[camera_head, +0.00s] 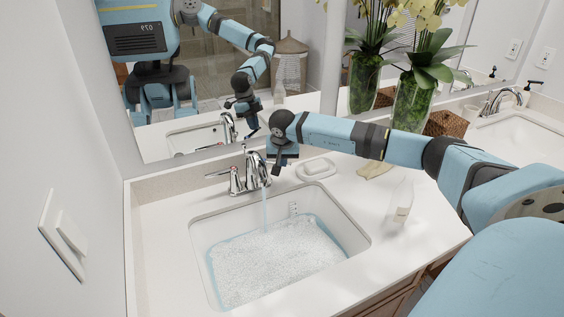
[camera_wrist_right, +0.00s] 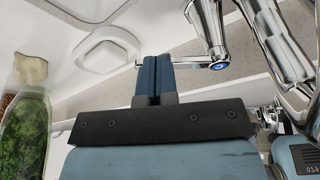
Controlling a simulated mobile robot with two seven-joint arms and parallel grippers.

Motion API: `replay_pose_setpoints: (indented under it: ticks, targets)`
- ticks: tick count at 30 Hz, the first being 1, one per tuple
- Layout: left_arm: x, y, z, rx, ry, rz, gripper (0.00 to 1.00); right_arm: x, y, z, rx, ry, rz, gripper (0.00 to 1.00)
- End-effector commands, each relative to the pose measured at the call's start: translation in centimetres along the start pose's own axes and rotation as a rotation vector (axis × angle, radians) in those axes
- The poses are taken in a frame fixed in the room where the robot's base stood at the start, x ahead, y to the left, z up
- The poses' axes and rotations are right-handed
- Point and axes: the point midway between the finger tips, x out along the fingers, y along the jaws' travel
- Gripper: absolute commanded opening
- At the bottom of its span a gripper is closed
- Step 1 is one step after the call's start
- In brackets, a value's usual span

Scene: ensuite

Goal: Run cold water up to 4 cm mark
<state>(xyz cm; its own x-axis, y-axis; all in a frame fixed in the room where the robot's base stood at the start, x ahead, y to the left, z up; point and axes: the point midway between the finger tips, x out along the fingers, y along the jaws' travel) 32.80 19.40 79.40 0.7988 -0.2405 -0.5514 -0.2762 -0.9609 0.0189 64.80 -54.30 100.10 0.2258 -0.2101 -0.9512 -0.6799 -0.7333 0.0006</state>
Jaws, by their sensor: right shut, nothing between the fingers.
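Water runs in a thin stream (camera_head: 264,208) from the chrome faucet (camera_head: 254,172) into the white sink basin (camera_head: 345,222). Rippled, bubbly water (camera_head: 275,262) covers the basin floor. A small marked scale (camera_head: 293,208) is on the basin's back wall; its numbers are too small to read. My right gripper (camera_head: 277,169) is just right of the faucet. In the right wrist view its fingers (camera_wrist_right: 155,60) are shut and empty, at the thin lever of the blue-marked tap handle (camera_wrist_right: 220,64); I cannot tell whether they touch. My left gripper is not directly in view.
A soap dish (camera_head: 316,168) sits right of the faucet, with a clear bottle (camera_head: 400,203) on the right counter. A glass vase with plants (camera_head: 413,100) and a wicker basket (camera_head: 445,123) stand behind my right arm. The mirror bounds the back.

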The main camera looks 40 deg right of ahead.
Motion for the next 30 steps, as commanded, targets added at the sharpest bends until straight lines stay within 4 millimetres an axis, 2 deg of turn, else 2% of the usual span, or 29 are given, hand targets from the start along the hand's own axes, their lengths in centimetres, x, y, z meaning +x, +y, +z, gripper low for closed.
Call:
replay_pose_setpoints:
  ticks: [19,30]
  targets:
    - [0.7,0.1,0.8,-0.015,-0.002,0.003,0.88,0.5,0.5,-1.5,-0.221,0.002,-0.073,0.0]
    - [1.0,0.1,1.1,-0.02,-0.011,0.004,0.88,0.7,0.6,-2.1,-0.217,0.0,-0.071,0.0]
